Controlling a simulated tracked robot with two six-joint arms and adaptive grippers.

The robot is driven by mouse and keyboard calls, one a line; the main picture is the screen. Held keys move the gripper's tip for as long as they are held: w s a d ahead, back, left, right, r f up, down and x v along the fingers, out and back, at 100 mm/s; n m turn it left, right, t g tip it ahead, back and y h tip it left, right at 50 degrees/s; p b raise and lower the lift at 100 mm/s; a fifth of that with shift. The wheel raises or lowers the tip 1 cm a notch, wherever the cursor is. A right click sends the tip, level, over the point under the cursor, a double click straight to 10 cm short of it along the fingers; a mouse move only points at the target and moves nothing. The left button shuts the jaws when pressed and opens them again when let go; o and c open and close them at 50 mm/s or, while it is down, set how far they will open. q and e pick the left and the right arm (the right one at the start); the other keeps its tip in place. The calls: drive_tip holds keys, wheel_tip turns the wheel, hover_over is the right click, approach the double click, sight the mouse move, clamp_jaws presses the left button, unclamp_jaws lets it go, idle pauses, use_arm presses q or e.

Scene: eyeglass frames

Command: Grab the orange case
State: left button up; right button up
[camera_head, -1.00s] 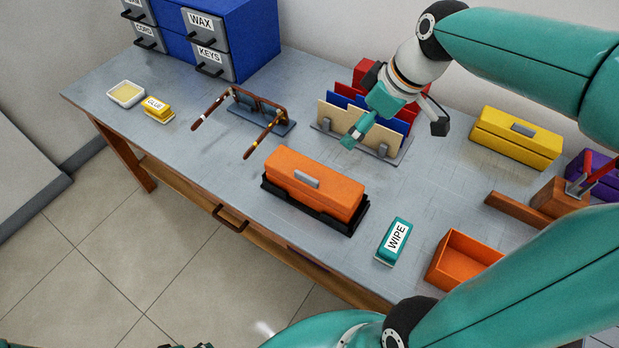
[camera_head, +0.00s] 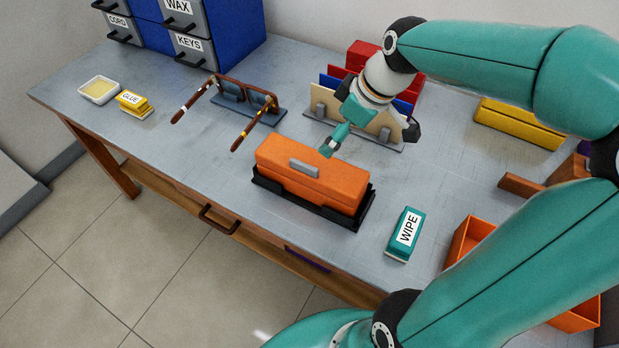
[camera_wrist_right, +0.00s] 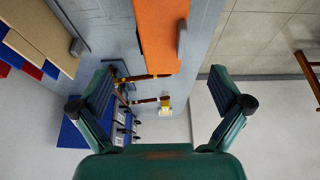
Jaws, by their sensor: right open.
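The orange case (camera_head: 290,165) is a closed box with a grey front latch. It sits in a black holder (camera_head: 345,218) near the front edge of the table. My right gripper (camera_head: 370,140) is open and empty, above and behind the case's right end in the head view. One fingertip shows close to the case's back edge; I cannot tell if it touches. In the right wrist view the orange case (camera_wrist_right: 160,30) lies ahead, between the lines of the two spread fingers and beyond their tips. My left gripper is not in view.
A file rack (camera_head: 352,128) stands right behind my right gripper. Brown glasses (camera_head: 243,92) rest on a stand to the left. A teal WIPE box (camera_head: 405,236) and an open orange box (camera_head: 455,240) lie to the right. A yellow case (camera_head: 519,124) is at the back.

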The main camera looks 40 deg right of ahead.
sight(312, 162)
drive_tip(key=x, duration=0.8)
drive_tip(key=shift+w+f, duration=0.2)
drive_tip(key=shift+f, duration=0.1)
drive_tip(key=shift+a+x, duration=0.15)
drive_tip(key=shift+x, duration=1.2)
drive_tip(key=shift+a+x, duration=0.15)
drive_tip(key=shift+x, duration=1.2)
drive_tip(key=shift+w+r, duration=0.1)
drive_tip(key=c, duration=1.2)
drive_tip(key=shift+r, duration=0.1)
wheel_tip(312, 162, up, 20)
drive_tip(key=shift+f+p, duration=0.1)
drive_tip(key=shift+p, duration=0.7)
